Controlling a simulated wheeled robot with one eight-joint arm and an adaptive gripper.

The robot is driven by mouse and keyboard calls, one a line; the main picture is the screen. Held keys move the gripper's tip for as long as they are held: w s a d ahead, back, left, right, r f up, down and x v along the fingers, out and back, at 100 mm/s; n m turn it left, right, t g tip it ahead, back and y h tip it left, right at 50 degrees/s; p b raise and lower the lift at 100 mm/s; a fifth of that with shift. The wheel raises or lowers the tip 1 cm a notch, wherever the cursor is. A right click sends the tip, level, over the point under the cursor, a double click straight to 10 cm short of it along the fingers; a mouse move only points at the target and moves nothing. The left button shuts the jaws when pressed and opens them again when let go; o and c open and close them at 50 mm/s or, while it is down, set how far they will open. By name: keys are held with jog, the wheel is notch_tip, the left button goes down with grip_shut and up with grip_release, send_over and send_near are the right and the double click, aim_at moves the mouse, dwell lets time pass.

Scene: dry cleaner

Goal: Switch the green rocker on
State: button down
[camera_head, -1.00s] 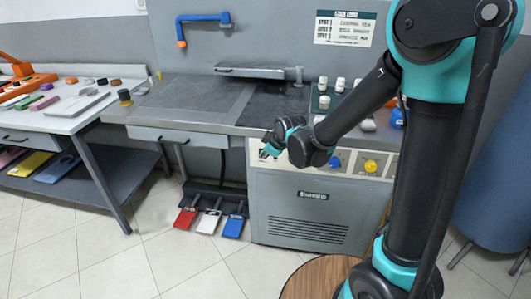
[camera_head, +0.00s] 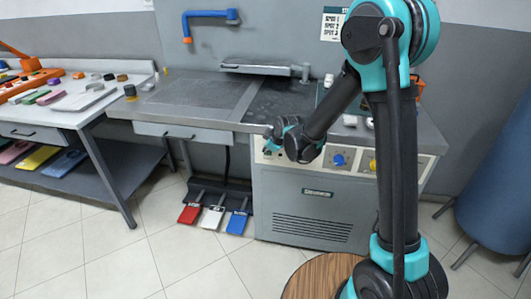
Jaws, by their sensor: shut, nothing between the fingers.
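The grey cabinet (camera_head: 312,212) under the worktop has a pale control strip along its upper front edge. A blue knob (camera_head: 338,160) shows on the strip, with part of a yellow knob (camera_head: 373,165) to its right, beside my arm. My gripper (camera_head: 270,146) is shut and empty, in front of the strip's left end. I cannot tell whether it touches the panel.
Red (camera_head: 189,214), white (camera_head: 212,217) and blue (camera_head: 237,222) pedals stand on the floor left of the cabinet. The worktop (camera_head: 190,100) above is mostly bare.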

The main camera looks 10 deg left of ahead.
jog(key=shift+w, duration=0.1)
jog(key=shift+w+r+g, duration=0.15)
jog(key=shift+w+g, duration=0.35)
jog(key=shift+r, duration=0.15)
jog(key=shift+r, duration=0.65)
